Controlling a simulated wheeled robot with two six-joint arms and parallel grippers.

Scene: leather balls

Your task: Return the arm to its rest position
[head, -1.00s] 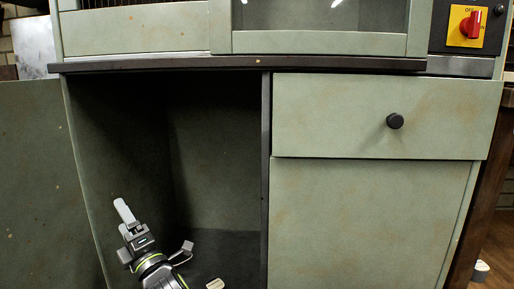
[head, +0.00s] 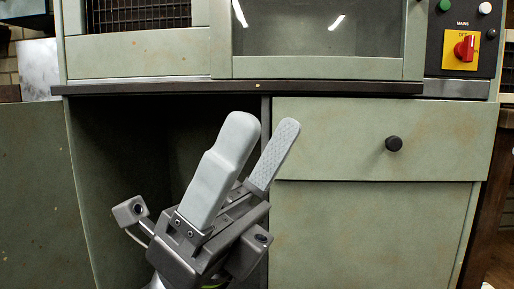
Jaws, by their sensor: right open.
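My right gripper (head: 263,139) is in the head view, low and left of the middle, close to the camera. Its two light grey fingers point up and slightly right, apart, with nothing between them. It stands in front of the open, dark cupboard compartment (head: 110,135) and hides much of its inside and part of the dark divider. My left gripper is not in view.
A closed drawer (head: 335,135) with a black knob (head: 394,143) is right of the gripper, above a closed green panel (head: 370,235). A dark ledge (head: 350,88) runs above. A panel with a red switch (head: 465,48) is at top right. An open door (head: 40,200) stands at left.

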